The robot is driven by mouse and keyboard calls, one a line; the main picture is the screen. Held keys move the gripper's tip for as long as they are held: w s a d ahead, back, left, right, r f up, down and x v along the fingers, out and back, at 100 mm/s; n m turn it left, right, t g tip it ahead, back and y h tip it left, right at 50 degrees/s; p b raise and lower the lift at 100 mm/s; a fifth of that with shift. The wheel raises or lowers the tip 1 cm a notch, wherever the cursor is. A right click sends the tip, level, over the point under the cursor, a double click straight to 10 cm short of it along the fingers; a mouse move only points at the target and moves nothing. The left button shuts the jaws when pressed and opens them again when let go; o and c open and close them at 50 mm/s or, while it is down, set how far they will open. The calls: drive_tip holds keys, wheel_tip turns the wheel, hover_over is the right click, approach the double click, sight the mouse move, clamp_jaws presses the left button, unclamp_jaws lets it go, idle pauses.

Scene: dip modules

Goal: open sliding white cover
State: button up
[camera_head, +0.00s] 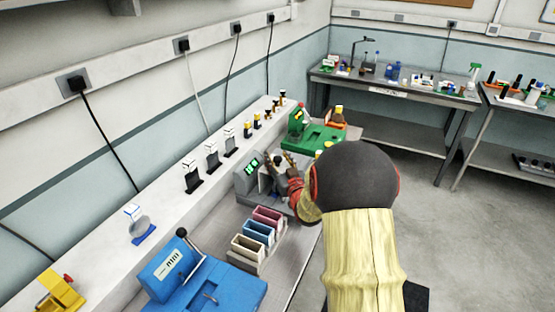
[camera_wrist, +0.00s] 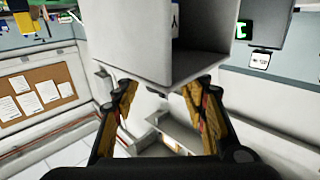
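A light grey-white box-like part (camera_wrist: 150,50) with an open, hollow side fills the upper middle of the wrist view. It may be the sliding white cover, but I cannot tell for sure. My gripper (camera_wrist: 162,100) has its two yellow-padded fingers spread apart, with a gap between them, just below this part. I cannot tell whether the fingers touch it. In the head view my gripper (camera_head: 281,166) is beside a grey device (camera_head: 247,178) with a green display. My arm and the gripper hide much of the device's right side.
A blue machine (camera_head: 190,280) with a lever and several coloured slotted holders (camera_head: 257,235) stand nearer on the bench. A green machine (camera_head: 318,133) stands beyond the grey device. Small stands line the white ledge (camera_head: 170,185). Open floor (camera_head: 480,240) lies to the right.

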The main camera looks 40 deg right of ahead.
drive_tip(key=shift+c, duration=1.1)
drive_tip(key=c, duration=0.7)
clamp_jaws()
